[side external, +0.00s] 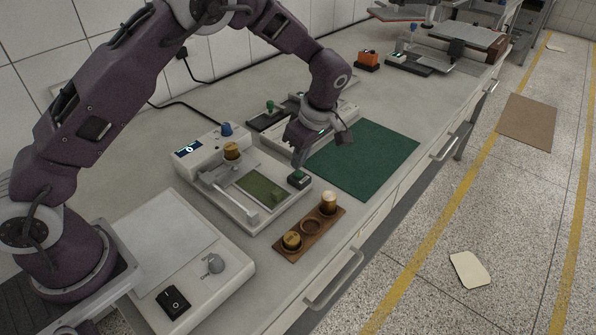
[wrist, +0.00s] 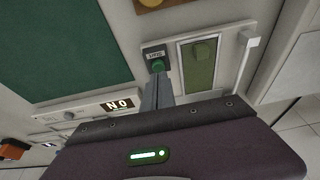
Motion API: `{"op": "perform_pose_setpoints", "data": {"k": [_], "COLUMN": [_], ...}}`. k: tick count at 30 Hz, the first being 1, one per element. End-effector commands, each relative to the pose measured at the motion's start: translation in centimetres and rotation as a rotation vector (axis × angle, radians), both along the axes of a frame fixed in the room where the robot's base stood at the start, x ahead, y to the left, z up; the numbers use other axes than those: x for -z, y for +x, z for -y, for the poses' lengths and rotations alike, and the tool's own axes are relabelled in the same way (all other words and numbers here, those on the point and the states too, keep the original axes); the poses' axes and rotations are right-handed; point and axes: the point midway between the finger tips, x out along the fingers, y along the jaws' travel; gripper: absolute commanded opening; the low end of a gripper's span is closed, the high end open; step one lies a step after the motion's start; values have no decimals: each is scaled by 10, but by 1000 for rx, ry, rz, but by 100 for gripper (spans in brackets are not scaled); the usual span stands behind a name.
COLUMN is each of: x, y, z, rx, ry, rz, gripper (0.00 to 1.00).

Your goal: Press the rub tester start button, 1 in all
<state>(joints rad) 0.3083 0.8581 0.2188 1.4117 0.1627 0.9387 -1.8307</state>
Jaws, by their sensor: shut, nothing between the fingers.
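The rub tester (side external: 232,172) is a white machine on the bench with a display, a blue knob and a green strip (side external: 262,188) in its bed. Its green start button (side external: 298,178) sits on a dark block at the machine's right corner. In the wrist view the round green button (wrist: 158,65) shows beside a small label. My gripper (side external: 299,162) is shut and empty, pointing down just over the button. In the wrist view its fingertips (wrist: 157,80) reach the button's lower edge; I cannot tell whether they touch it.
A green mat (side external: 365,158) lies right of the tester. A wooden rack (side external: 310,228) with brass weights stands in front of it. A white device with a black switch (side external: 173,301) is at lower left. Another device (side external: 270,118) stands behind my gripper.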

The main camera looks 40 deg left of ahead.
Motion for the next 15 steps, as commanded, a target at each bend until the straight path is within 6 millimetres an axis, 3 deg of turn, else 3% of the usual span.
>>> {"op": "perform_pose_setpoints", "data": {"k": [15], "x": [6], "y": [0], "z": [0], "rx": [0], "ry": [0], "rz": [-1], "gripper": [0]}}
